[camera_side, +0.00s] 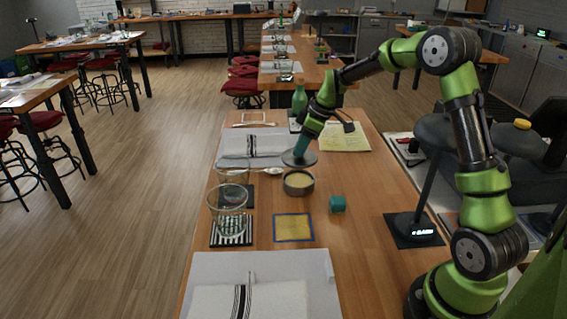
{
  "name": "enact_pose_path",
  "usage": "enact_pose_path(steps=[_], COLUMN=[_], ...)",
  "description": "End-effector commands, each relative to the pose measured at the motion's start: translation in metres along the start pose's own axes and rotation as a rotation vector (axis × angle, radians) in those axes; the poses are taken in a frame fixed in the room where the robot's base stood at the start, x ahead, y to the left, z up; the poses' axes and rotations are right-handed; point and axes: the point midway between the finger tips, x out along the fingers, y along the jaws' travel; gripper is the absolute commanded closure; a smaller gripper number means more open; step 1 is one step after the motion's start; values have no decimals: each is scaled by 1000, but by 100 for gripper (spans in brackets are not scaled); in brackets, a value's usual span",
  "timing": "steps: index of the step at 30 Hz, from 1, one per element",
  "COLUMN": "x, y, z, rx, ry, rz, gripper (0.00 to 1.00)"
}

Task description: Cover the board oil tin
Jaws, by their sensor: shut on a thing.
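The board oil tin (299,191) stands open on the wooden table, a low dark round tin with pale yellow content showing. A flat grey round lid (290,160) is just behind the tin in the picture. My gripper (301,149) points down and is shut on the lid from above, at its middle. The lid looks roughly level and does not cover the tin. I cannot tell how far it is above the table; its lower side is hidden.
Two clear glasses (229,198) stand left of the tin. A wooden spoon (270,171) lies close to the lid. A green bottle (299,99) stands behind. The table's front right is bare.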

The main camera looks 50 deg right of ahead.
Motion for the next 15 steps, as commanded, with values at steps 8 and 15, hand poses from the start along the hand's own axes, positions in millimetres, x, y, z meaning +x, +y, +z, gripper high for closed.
enact_pose_path(steps=[8,15], x=[12,32], y=[0,0], z=[5,14], rx=[2,2], ry=[-1,-1], rz=[-2,-1], gripper=[99,99])
